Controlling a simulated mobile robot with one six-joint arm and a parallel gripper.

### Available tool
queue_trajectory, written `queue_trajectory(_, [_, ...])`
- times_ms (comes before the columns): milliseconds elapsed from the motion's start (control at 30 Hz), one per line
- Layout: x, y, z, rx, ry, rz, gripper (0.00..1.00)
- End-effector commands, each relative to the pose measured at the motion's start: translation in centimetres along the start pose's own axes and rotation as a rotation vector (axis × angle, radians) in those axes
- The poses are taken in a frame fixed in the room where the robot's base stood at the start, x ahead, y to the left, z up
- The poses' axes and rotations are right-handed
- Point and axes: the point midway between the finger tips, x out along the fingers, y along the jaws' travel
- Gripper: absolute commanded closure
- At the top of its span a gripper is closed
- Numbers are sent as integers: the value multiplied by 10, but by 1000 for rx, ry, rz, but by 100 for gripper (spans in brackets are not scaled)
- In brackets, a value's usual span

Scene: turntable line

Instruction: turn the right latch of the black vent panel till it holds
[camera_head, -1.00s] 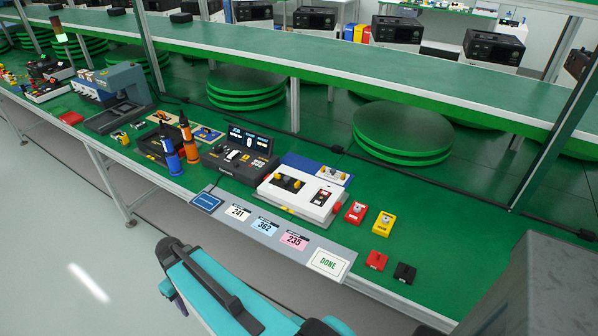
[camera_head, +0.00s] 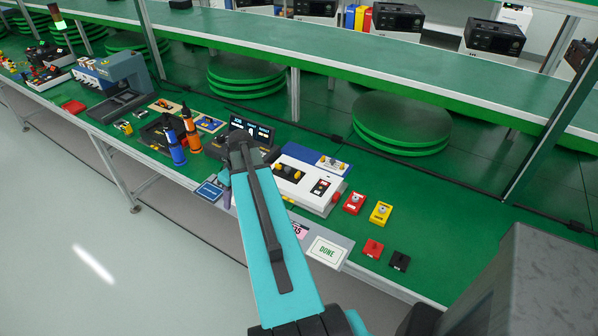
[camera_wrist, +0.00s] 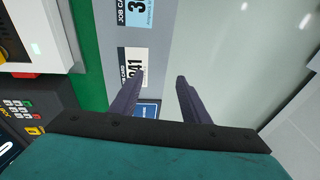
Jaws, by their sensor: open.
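A white case (camera_head: 311,196) stands on the green bench in the head view. Its top carries what looks like the black vent panel (camera_head: 287,172), with a yellow latch at each end. The right latch (camera_head: 295,175) shows small; its exact angle is unclear. In the wrist view, only a corner of the white case (camera_wrist: 48,40) shows at the left edge. My gripper (camera_wrist: 157,78) is open and empty, over the bench's front edge and the job cards. It is apart from the panel, left of and in front of it in the head view.
A black console (camera_wrist: 22,108) with keypad stands left of the case. Orange (camera_head: 192,135) and blue (camera_head: 175,148) bottles stand further left. Red (camera_head: 354,203) and yellow (camera_head: 380,213) boxes lie to the right. Job cards (camera_wrist: 134,68) line the front edge.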

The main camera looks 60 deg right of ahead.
Motion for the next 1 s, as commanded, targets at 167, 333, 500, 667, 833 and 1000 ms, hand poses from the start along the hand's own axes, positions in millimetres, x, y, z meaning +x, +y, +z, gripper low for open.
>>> queue_trajectory(167, [-37,52,16,2,45,11,58])
queue_trajectory(333, [-71,97,38,-4,85,24,58])
queue_trajectory(500, [-106,139,65,-12,125,45,58])
queue_trajectory(667, [-140,175,94,-22,159,69,58])
queue_trajectory(833, [-170,203,122,-33,186,94,58])
queue_trajectory(1000, [-185,216,138,-41,200,107,58])
